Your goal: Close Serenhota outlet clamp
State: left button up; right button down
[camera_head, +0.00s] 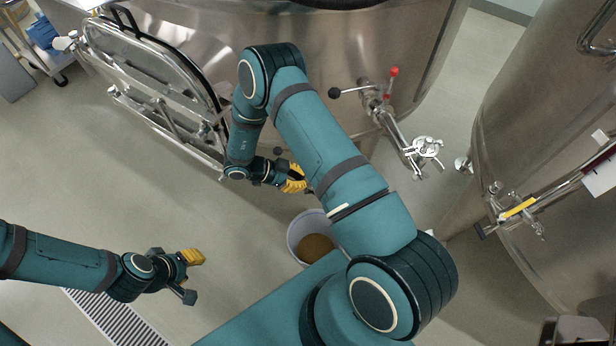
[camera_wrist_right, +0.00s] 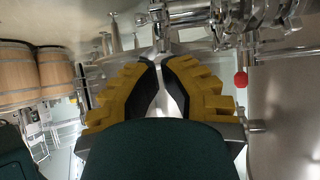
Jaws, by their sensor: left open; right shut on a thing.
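Steel pipe fittings and clamps (camera_wrist_right: 262,18) show just beyond, at the upper right. In the head view my right arm hides most of that outlet area. I cannot read a name on either vat. My left gripper (camera_head: 191,272) is open and empty over the floor at the lower left.
A bucket (camera_head: 296,228) with brown contents stands on the floor below my right gripper. The vat's door (camera_head: 150,70) is at the upper left. A valve with a red knob (camera_head: 394,72) and a clamped pipe end (camera_head: 425,150) project right of my arm. Another vat (camera_head: 540,100) stands right.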

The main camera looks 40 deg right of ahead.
jog(key=shift+w+a+f+b, duration=0.15)
jog(key=shift+a+f+b, duration=0.15)
jog(key=shift+f, duration=0.3)
jog(key=shift+w+a+f+b, duration=0.15)
jog(key=shift+a+f+b, duration=0.15)
jog(key=shift+f, duration=0.25)
jog(key=shift+w+a+f+b, duration=0.2)
jog(key=shift+f+b, duration=0.2)
jog(key=shift+f, duration=0.2)
notch_tip(320, 180, up, 10)
